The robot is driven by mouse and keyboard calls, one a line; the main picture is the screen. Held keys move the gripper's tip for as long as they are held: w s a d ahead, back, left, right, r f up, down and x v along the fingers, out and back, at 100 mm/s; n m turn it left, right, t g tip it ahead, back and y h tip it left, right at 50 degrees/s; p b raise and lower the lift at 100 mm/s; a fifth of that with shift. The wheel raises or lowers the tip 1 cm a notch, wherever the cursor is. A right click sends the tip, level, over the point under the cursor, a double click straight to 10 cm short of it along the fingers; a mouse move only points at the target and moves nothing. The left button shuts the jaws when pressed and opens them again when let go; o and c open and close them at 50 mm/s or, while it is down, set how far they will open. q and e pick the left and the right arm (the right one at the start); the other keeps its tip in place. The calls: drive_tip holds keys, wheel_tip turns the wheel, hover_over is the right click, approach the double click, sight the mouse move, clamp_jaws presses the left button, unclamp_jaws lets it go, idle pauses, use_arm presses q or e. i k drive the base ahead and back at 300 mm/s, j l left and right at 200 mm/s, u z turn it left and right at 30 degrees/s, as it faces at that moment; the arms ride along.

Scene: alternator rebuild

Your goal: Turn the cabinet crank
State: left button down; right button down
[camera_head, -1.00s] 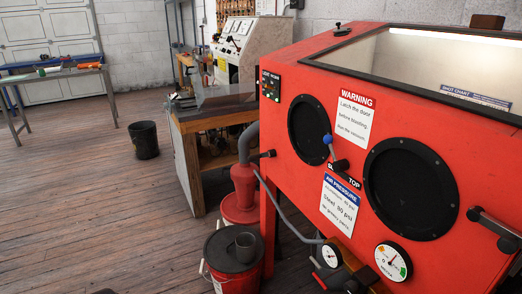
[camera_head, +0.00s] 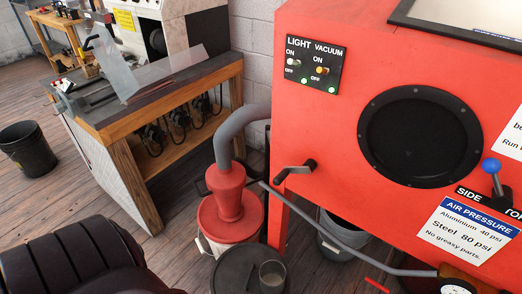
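The red blast cabinet (camera_head: 320,130) fills the right side of the head view. A small dark crank (camera_head: 296,171) sticks out from the lower left of its front, below the light and vacuum switch panel (camera_head: 315,66). Its arm slants down to the left from a pivot at its upper right end. A lever with a blue knob (camera_head: 492,166) stands to the right of the glove port (camera_head: 419,136). Neither of my grippers shows, and nothing touches the crank.
A grey hose (camera_head: 237,122) runs into a red cone-shaped collector (camera_head: 226,192) left of the crank. A dark lidded bucket (camera_head: 247,271) stands below. A wooden workbench (camera_head: 165,97) is behind. A black bin (camera_head: 27,149) stands on open floor at left. A dark ribbed shape fills the bottom left.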

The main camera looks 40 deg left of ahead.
sight(309, 165)
drive_tip(key=j+z, duration=0.1)
drive_tip(key=j, duration=0.3)
drive_tip(key=k+j, duration=0.15)
drive_tip(key=j, duration=0.25)
drive_tip(key=j+z, duration=0.15)
drive_tip(key=j, duration=0.3)
drive_tip(key=k+j, duration=0.15)
drive_tip(key=j, duration=0.2)
drive_tip(key=k+j+z, duration=0.15)
drive_tip(key=j, duration=0.25)
drive_tip(key=j+z, duration=0.4)
drive_tip(key=i, duration=0.05)
